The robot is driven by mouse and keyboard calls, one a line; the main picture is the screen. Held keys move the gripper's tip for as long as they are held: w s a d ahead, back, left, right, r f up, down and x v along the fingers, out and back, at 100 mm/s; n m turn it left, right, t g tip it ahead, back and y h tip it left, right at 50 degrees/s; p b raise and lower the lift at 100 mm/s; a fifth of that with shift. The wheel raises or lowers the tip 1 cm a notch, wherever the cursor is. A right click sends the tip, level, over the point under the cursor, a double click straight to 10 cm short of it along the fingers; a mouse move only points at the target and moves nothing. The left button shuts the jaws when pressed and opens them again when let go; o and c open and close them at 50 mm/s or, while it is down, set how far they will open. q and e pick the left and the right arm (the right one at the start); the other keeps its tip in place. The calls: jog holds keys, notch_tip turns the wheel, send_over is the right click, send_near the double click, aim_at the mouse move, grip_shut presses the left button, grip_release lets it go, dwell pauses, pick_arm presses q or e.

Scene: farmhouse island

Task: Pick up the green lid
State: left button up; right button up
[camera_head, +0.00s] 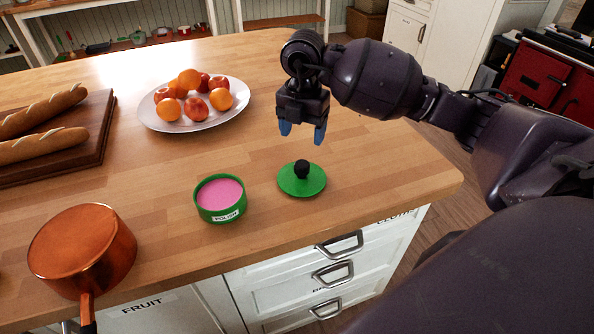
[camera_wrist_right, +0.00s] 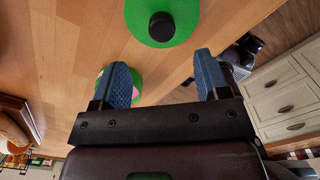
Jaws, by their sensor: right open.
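The green lid (camera_head: 290,182) lies flat on the wooden island top, with a black knob (camera_head: 302,169) standing at its middle. The lid also shows at the top of the right wrist view (camera_wrist_right: 183,12). A green tin (camera_head: 220,199) with pink contents and a label reading POLISH stands open just left of the lid. My right gripper (camera_head: 302,134) is open and empty, pointing down above the lid and apart from it. In the right wrist view its two blue fingers (camera_wrist_right: 165,80) are spread, with the tin partly hidden behind one finger. My left gripper is not in view.
A white plate (camera_head: 150,118) of oranges and apples stands behind the tin. A copper pan (camera_head: 85,248) sits at the front left, and a board (camera_head: 95,130) with bread lies at the left. The island's edge (camera_head: 440,195) is close to the lid's right and front.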

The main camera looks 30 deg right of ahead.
aim_at(302, 164)
notch_tip(302, 164, down, 4)
jog(key=shift+s+r, duration=0.1)
jog(key=shift+s, duration=0.05)
jog(key=shift+f, duration=0.75)
jog(key=shift+a+f, duration=0.15)
jog(key=shift+f, duration=2.15)
jog(key=c, duration=1.1)
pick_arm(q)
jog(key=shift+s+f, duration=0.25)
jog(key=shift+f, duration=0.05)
pick_arm(e)
jog(key=shift+o, duration=0.2)
jog(key=shift+r, duration=0.2)
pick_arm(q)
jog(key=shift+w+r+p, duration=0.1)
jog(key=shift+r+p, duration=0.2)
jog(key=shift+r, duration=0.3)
pick_arm(e)
notch_tip(302, 164, up, 20)
